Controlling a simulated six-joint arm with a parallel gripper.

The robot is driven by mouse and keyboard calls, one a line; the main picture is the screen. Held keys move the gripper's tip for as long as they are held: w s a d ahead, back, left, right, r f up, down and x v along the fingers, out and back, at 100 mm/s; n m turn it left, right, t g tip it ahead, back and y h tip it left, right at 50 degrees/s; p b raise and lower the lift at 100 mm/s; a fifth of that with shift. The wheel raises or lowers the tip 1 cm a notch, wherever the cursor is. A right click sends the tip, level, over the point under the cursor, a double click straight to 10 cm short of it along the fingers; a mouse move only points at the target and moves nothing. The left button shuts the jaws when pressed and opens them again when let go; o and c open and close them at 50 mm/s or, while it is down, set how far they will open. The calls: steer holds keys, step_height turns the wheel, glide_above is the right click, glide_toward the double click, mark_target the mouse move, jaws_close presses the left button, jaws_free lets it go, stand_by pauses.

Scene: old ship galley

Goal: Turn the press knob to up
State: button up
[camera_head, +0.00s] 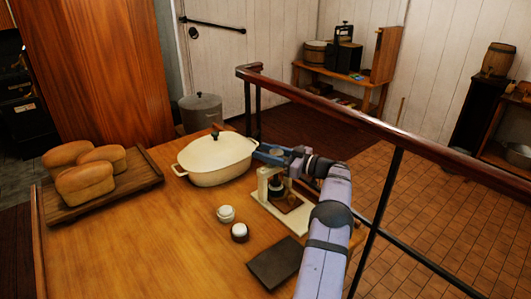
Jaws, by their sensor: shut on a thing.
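The press (262,192) is a small cream frame with a dark inner part, standing near the right edge of the wooden table. My gripper (268,157) is at the top of the press, reaching in from the right. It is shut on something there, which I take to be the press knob. The knob itself is hidden by the gripper, so I cannot tell which way it points.
A cream lidded pot (215,161) stands close to the left of my gripper. Two small round jars (226,214) and a dark flat slab (275,263) lie nearer. Bread loaves sit on a wooden tray (150,178) at left. A railing (350,122) runs behind my arm.

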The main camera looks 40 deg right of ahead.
steer(key=o, duration=1)
steer(key=shift+o, duration=0.2)
steer(key=b+v, duration=0.2)
steer(key=v, duration=0.5)
steer(key=shift+s, duration=0.2)
steer(key=shift+r, duration=0.1)
